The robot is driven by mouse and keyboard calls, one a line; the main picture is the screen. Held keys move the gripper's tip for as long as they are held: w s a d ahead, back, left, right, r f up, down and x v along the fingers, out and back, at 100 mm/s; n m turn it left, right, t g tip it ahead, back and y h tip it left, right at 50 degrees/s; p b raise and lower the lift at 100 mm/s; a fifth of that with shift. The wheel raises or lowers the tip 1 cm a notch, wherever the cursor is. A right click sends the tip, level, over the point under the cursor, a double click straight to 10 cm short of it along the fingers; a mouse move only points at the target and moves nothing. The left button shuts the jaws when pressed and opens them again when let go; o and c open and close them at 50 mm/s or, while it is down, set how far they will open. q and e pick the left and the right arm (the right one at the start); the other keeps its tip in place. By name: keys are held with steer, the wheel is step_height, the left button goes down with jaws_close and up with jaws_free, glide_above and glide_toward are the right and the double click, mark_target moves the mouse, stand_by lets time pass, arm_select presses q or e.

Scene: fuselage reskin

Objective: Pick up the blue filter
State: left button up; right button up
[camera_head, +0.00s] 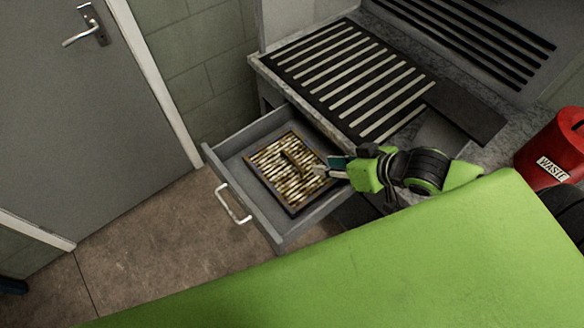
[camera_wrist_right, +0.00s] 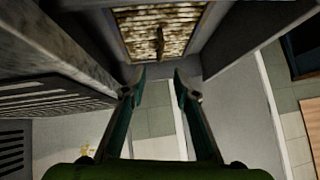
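I see no clearly blue filter in either view. An open grey drawer (camera_head: 222,172) holds a framed panel (camera_head: 264,176) with brass-coloured ribbed rows. A small brownish piece (camera_head: 297,163) lies on the panel; it also shows in the wrist view (camera_wrist_right: 160,42), and I cannot tell what it is. My right gripper (camera_head: 322,170) is over the drawer's right side, close to the panel's right edge. In the wrist view the right gripper (camera_wrist_right: 159,78) has its fingers apart with nothing between them. My left gripper is not in view.
A worktop (camera_head: 262,67) with a slotted black grille (camera_head: 350,75) stands above the drawer. A red waste bin (camera_head: 560,145) is at the right. A grey door (camera_head: 75,130) is at the left. The floor (camera_head: 150,245) in front of the drawer is clear.

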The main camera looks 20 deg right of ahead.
glide_toward(294, 162)
steer(key=x, duration=0.3)
steer(key=shift+w+d+f, duration=0.1)
steer(key=shift+w+f, duration=0.05)
steer(key=shift+f, duration=0.35)
steer(key=p+x, duration=0.1)
steer(key=x, duration=0.3)
steer(key=shift+w+a+r, duration=0.15)
steer(key=shift+w+a, duration=0.05)
steer(key=shift+w, duration=0.05)
steer(key=shift+w+a+f+p, duration=0.2)
steer(key=shift+w+f+p, duration=0.1)
steer(key=shift+f, duration=0.2)
steer(key=shift+r, duration=0.1)
jaws_close()
